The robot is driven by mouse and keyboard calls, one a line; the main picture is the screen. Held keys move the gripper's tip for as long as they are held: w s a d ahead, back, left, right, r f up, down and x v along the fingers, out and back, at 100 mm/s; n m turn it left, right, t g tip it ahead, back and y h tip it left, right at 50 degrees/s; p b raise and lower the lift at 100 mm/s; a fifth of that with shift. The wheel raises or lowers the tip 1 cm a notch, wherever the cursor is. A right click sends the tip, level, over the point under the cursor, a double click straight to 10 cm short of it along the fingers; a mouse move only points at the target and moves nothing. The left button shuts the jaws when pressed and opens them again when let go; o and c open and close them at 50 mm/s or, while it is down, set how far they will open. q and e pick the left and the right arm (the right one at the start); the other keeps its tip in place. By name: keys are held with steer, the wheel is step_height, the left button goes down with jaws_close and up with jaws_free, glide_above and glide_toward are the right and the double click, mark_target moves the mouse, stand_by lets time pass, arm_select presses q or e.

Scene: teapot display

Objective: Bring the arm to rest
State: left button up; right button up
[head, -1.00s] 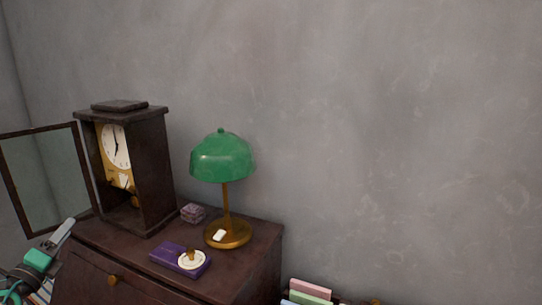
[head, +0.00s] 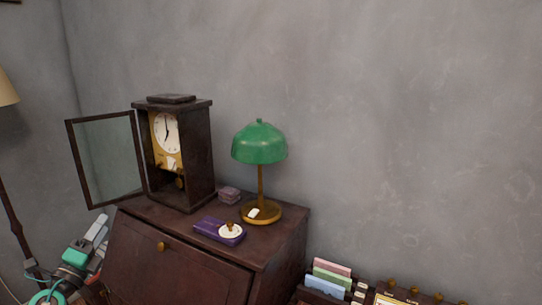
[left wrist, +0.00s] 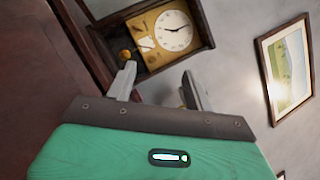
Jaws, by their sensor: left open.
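My left gripper (head: 98,232) is at the lower left of the head view, beside the left end of the dark wooden cabinet (head: 190,270). In the left wrist view its two fingers (left wrist: 160,88) stand apart with nothing between them. The mantel clock (head: 188,155) stands on the cabinet with its glass door (head: 107,160) swung open to the left. The clock also shows beyond the fingers in the left wrist view (left wrist: 148,28). The gripper is apart from the clock. My right gripper is not in view.
A green-shaded lamp (head: 259,143), a purple box (head: 208,229) with a round white piece (head: 231,231) and a small purplish box (head: 229,195) are on the cabinet. A floor lamp (head: 12,215) stands at the far left. A card rack (head: 325,287) is at the lower right.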

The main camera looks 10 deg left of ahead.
arm_select(q)
steer(key=s+d+f+n+g+y, duration=0.4)
steer(key=s+d+f+n+g, duration=0.15)
steer(key=f+n, duration=0.45)
steer(key=s+d+f+n+g+y, duration=0.3)
steer(key=s+d+f+n+g, duration=0.25)
steer(key=f+n, duration=0.45)
steer(key=s+d+f+n+g+h, duration=0.1)
steer(key=s+d+f+g+h, duration=0.3)
steer(key=s+d+f, duration=0.5)
steer(key=s+d+f+g+h, duration=0.2)
steer(key=s+d+g+h, duration=0.2)
steer(key=s+d, duration=0.55)
steer(key=s+d+f+p+x, duration=0.1)
steer(key=s+d+x, duration=0.1)
steer(key=x, duration=1.1)
steer(key=s+d+p+x, duration=0.1)
steer(key=s+p+x, duration=0.15)
steer(key=x, duration=1.05)
steer(key=s+a+f+g+p, duration=0.1)
steer(key=s+a+f+g, duration=0.1)
steer(key=s+f, duration=1.7)
steer(key=shift+s+a+p, duration=0.35)
steer(key=shift+s+a, duration=0.25)
steer(key=shift+a, duration=0.1)
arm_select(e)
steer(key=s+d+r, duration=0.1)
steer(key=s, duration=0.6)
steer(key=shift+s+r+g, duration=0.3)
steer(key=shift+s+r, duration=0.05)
